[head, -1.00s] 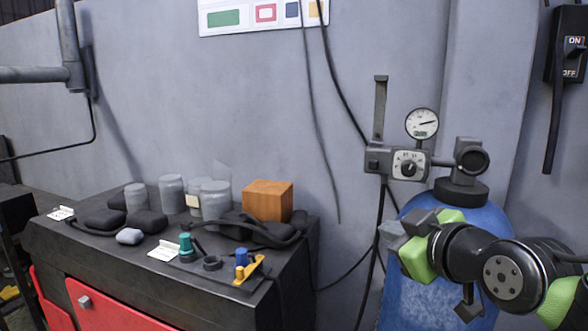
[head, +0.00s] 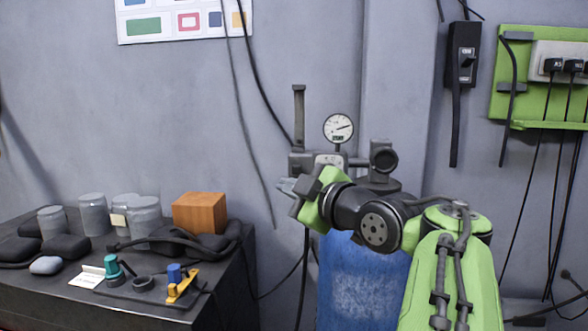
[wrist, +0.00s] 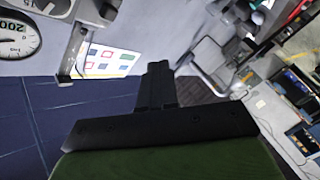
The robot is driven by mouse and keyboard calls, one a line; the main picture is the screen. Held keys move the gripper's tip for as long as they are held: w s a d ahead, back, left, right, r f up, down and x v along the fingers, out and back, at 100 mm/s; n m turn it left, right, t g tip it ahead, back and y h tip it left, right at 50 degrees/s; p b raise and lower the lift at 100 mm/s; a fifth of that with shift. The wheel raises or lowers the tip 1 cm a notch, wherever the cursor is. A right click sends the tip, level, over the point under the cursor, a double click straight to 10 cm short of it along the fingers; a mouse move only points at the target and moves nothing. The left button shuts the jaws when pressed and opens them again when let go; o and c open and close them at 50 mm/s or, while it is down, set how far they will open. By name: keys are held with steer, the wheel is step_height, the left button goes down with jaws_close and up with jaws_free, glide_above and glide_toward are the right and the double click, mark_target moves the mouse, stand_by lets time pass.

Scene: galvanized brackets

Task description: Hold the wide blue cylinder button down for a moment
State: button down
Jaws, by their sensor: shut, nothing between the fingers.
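A small blue cylinder button (head: 174,272) stands upright beside a yellow lever piece (head: 183,286) on a dark plate (head: 140,296) on the bench top, at lower left in the head view. A teal knob (head: 112,267) and a dark ring (head: 144,283) are on the same plate. My gripper (head: 288,188) is shut and empty, up and to the right of the button, well apart from it, in front of the wall fixture. In the wrist view its shut dark fingers (wrist: 157,85) point away from the camera. I cannot make out the button there.
Grey jars (head: 145,217), a wooden block (head: 199,213) and dark cables crowd the back of the bench (head: 225,290). A large blue tank (head: 350,280) stands right of the bench, below my arm. A pressure gauge (head: 338,128) is on the wall fixture behind my gripper.

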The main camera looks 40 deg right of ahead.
mark_target(299, 173)
steer(key=w+d+p, duration=0.4)
steer(key=d, duration=0.2)
steer(key=shift+w, duration=0.3)
steer(key=shift+d, duration=0.1)
steer(key=shift+w+d, duration=0.1)
stand_by(1.6)
steer(key=shift+w+d, duration=0.2)
steer(key=shift+d, duration=0.05)
steer(key=shift+w+d, duration=0.25)
steer(key=shift+d, duration=0.15)
stand_by(2.1)
steer(key=shift+a, duration=0.1)
steer(key=shift+s+a+b, duration=0.55)
steer(key=shift+a+b, duration=0.1)
